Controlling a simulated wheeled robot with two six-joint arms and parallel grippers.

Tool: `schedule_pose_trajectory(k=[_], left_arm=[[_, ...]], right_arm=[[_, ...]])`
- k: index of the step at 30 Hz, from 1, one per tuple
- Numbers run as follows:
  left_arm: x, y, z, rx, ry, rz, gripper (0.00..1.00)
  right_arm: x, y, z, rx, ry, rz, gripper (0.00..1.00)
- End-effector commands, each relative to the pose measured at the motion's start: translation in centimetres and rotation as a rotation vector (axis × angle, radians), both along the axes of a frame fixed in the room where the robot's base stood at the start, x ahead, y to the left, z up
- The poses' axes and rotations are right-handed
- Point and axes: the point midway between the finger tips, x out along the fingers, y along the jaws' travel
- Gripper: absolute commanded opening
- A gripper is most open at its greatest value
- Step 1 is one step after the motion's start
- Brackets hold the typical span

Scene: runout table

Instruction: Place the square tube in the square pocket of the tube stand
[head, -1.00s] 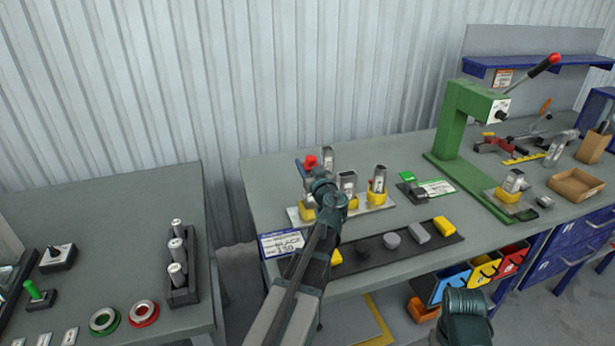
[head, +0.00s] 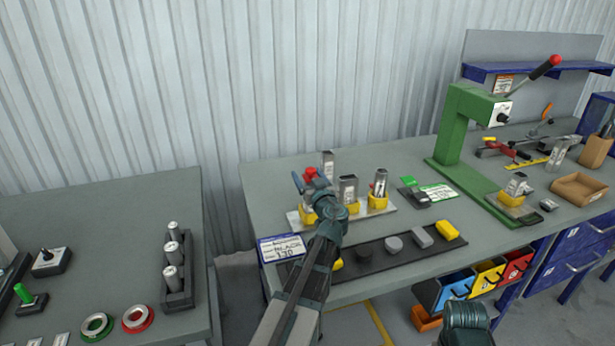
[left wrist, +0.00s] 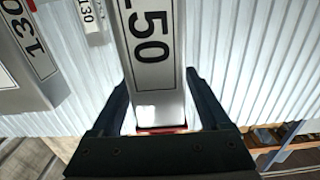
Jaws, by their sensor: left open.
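My left gripper (head: 309,184) is at the left part of a pale plate with yellow pockets (head: 380,208) on the table. Several metal tubes stand upright there: one behind the gripper (head: 328,163), one in the middle (head: 347,188) and one at the right (head: 380,182). In the left wrist view, a metal tube marked 150 (left wrist: 152,72) lies between the open fingers of my left gripper (left wrist: 158,85); a tube marked 130 (left wrist: 30,55) is at its left.
A card reading 130 (head: 282,247) and a dark mat (head: 400,245) with grey and yellow blocks lie in front. A green press (head: 462,125) stands right, with another tube in a yellow holder (head: 512,198). A black rack of three cylinders (head: 178,290) is on the left table.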

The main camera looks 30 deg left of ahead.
Motion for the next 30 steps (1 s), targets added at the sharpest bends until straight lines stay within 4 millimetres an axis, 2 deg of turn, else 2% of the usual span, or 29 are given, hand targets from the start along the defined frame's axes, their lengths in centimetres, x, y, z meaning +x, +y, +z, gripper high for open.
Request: schedule_pose_trajectory(k=[5, 21, 30], left_arm=[[0.0, 0.0, 0.5, 0.000, 0.000, 0.000, 0.80], [-6.6, -7.5, 0.3, 0.000, 0.000, -0.002, 0.80], [-7.8, -9.1, 0.3, 0.000, 0.000, -0.001, 0.80]], right_arm=[[0.0, 0.0, 0.5, 0.000, 0.000, 0.000, 0.50], [0.0, 0.0, 0.3, 0.000, 0.000, 0.000, 0.50], [0.0, 0.0, 0.3, 0.000, 0.000, 0.000, 0.50]])
